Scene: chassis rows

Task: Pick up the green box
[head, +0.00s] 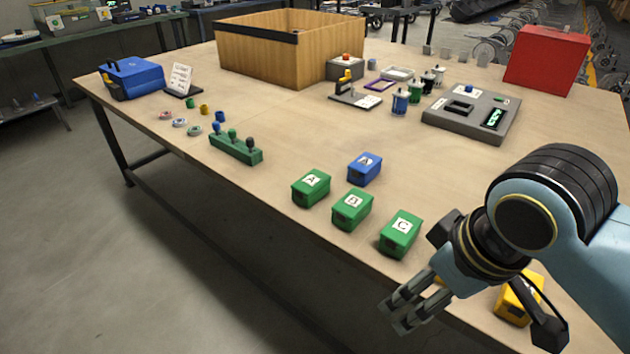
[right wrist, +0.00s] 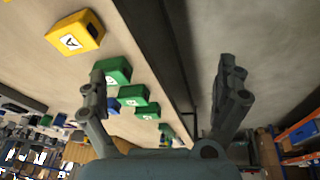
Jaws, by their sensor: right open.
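Three green boxes stand in a row near the table's front edge in the head view: box A (head: 311,190), box B (head: 351,212) and box C (head: 400,240), each with a white letter label. My right gripper (head: 402,308) is open and empty, out past the table's front edge, nearer to me than box C. In the right wrist view its spread fingers (right wrist: 166,82) have nothing between them but floor and table edge. A green box (right wrist: 118,69) shows beside the left finger, partly covered by it, with green boxes behind. My left gripper is not in view.
A blue box labelled A (head: 365,169) stands behind the green boxes. A yellow box (head: 517,301) is partly hidden by my right arm. A green block with knobs (head: 236,149) lies to the left. A wooden crate (head: 258,60) and red box (head: 547,60) stand farther back.

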